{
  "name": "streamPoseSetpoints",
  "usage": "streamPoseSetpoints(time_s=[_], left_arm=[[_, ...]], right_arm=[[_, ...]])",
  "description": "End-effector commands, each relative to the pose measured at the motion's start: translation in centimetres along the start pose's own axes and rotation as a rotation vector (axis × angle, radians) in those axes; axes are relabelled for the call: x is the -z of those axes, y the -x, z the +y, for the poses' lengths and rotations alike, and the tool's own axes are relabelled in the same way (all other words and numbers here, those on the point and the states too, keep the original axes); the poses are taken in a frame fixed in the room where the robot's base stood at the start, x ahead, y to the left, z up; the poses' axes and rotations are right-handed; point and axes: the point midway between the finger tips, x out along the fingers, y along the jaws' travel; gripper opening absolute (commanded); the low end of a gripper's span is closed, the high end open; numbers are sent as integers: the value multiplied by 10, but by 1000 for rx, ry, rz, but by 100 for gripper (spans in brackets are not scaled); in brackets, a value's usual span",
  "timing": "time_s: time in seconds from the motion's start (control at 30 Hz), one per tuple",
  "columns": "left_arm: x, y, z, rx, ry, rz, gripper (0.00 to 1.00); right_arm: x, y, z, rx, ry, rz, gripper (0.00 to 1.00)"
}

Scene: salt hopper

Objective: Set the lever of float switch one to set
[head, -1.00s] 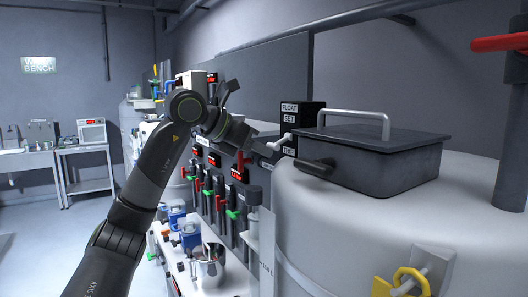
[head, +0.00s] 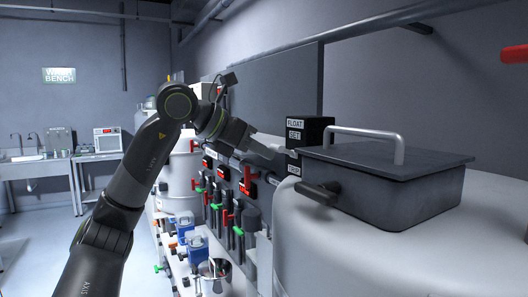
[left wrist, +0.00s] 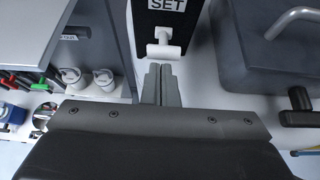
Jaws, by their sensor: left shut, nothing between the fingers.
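The float switch (head: 314,132) is a black box with white labels FLOAT, SET and TRIP, at centre right in the head view. Its lever (left wrist: 164,50) shows in the left wrist view as a white T-shaped handle below the SET label (left wrist: 167,4). In the head view I cannot make out the lever; my gripper seems to cover it. My left gripper (left wrist: 161,68) is shut and empty, its tips just short of the lever's crossbar; I cannot tell if they touch. It also shows in the head view (head: 274,151) beside the switch. My right gripper is not in view.
A dark lidded box (head: 385,175) with a grey handle sits on the white tank (head: 340,250), right of the switch. Valves with red and green handles (head: 237,205) line the panel below my arm. A wash bench stands at the far left, with open floor before it.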

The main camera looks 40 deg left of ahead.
Motion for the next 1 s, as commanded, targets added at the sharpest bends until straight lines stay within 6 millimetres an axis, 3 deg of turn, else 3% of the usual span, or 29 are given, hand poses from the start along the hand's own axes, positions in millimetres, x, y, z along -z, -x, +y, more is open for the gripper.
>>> streamPoseSetpoints(time_s=[0.17,0.67,1.0], left_arm=[[-9,5,0,0,0,1,0],[-16,9,1,-5,1,-10,0],[-48,41,8,-7,4,-9,0]], right_arm=[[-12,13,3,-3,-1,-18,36],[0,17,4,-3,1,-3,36],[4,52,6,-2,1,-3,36]])
